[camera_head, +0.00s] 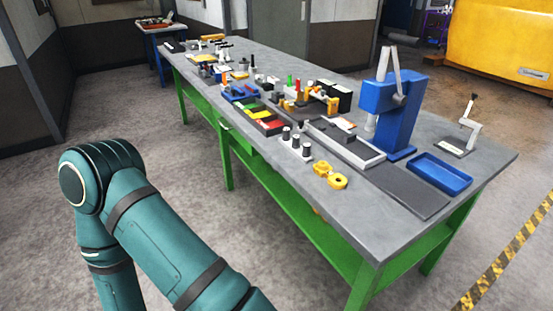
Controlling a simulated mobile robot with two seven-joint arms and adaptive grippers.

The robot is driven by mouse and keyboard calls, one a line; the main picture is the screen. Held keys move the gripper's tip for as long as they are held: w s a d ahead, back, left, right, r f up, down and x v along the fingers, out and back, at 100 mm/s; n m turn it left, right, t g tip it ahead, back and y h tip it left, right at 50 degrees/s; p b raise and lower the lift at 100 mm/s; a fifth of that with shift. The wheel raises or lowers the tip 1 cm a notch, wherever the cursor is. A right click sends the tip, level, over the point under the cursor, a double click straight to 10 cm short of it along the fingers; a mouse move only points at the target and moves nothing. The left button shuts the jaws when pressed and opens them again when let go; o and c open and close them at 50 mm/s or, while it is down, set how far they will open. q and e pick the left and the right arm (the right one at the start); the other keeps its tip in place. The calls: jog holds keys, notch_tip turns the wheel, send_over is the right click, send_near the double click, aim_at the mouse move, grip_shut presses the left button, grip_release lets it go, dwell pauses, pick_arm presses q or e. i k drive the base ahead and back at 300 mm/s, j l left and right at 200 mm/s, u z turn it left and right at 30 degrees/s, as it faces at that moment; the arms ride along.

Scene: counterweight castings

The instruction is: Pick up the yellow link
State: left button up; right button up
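The yellow link (330,176) lies on the grey top of the workbench (341,212), near the edge closest to me. It looks like two thick rings joined side by side. It lies just in front of a grey block with several black-topped posts (295,146). A teal arm of mine fills the lower left, apart from the bench. Neither of my grippers shows in this view.
A blue press (388,115) stands behind the link, with a blue tray (439,173) and a dark mat (407,190) to its right. A compartment tray with coloured pieces (262,120) lies left.

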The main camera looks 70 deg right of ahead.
aim_at(338, 181)
jog(key=z, duration=0.4)
jog(key=i+z, duration=0.1)
jog(key=z, duration=0.25)
jog(key=j+z, duration=0.1)
jog(key=z, duration=0.3)
jog(key=i+z, duration=0.1)
jog(key=z, duration=0.3)
